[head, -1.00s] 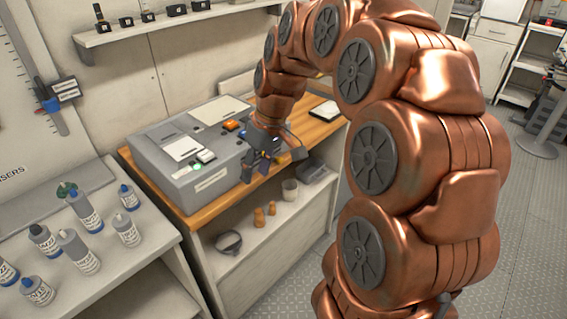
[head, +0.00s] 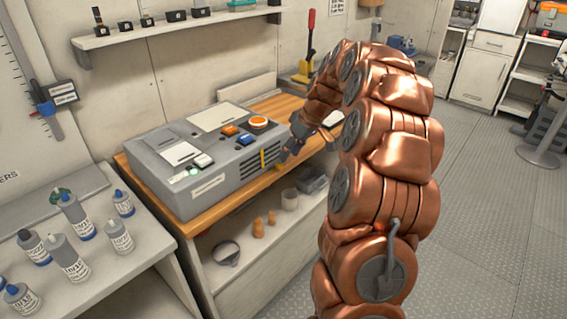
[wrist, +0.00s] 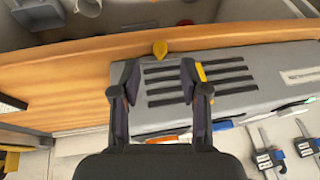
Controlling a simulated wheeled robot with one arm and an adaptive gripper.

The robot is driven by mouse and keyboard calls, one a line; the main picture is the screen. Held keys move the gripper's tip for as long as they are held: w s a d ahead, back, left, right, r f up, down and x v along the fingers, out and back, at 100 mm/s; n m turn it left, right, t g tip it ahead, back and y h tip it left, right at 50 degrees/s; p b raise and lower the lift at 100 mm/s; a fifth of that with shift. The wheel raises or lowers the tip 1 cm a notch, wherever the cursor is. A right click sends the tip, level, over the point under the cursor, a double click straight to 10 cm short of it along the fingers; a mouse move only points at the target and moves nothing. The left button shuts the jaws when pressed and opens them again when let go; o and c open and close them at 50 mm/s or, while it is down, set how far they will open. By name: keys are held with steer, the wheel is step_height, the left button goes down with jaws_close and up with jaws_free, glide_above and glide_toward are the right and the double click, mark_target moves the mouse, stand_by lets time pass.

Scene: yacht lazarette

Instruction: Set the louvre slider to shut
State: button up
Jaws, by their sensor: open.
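A grey box unit (head: 165,195) sits on the wooden bench top, with dark louvre slots (head: 250,165) at the right of its front face. A yellow upright slider (head: 262,159) crosses the slots. In the wrist view the slots (wrist: 165,84) lie between and beyond my fingers, and the yellow slider (wrist: 201,72) shows just right of the right finger, partly hidden by it. My gripper (wrist: 156,76) is open and empty, facing the louvre. In the head view my gripper (head: 287,154) is at the right end of the box. Contact with the slider cannot be told.
A yellow piece (wrist: 160,48) shows at the box's edge by the wooden bench top (wrist: 60,75). Orange and blue buttons (head: 230,130) sit on top of the box. Bottles (head: 75,215) stand on the left bench. A shelf below holds small items (head: 258,222).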

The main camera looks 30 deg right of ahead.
mark_target(282, 166)
steer(key=x, duration=0.5)
steer(key=shift+p, duration=0.3)
steer(key=shift+w, duration=0.1)
jaws_close()
